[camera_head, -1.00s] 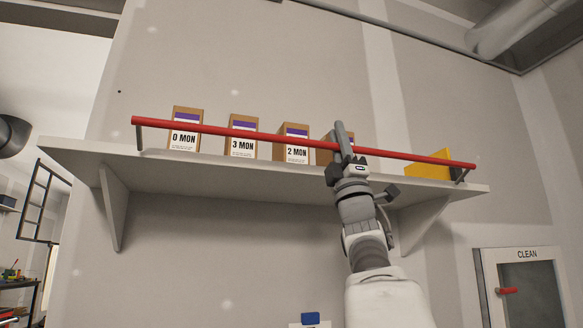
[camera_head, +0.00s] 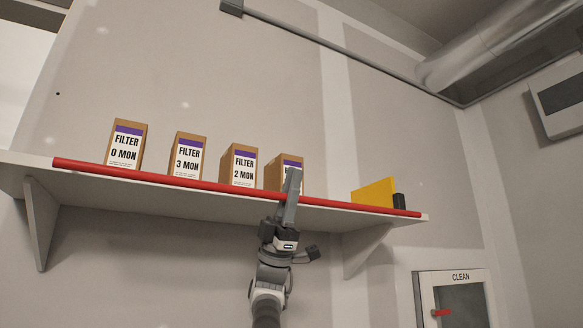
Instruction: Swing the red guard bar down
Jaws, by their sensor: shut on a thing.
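The red guard bar (camera_head: 170,182) runs along the front edge of the grey shelf (camera_head: 120,184), low against the edge and below the fronts of the boxes. My gripper (camera_head: 292,184) is at the bar, right of its middle, and is shut on it. The fingers hide a short stretch of the bar and part of the rightmost box. The bar's end arms are not clearly visible.
Filter boxes marked 0 MON (camera_head: 126,146), 3 MON (camera_head: 188,156) and 2 MON (camera_head: 239,165) stand on the shelf, with another box (camera_head: 271,174) behind my gripper. A yellow piece (camera_head: 374,192) stands at right. A CLEAN cabinet (camera_head: 454,300) is lower right.

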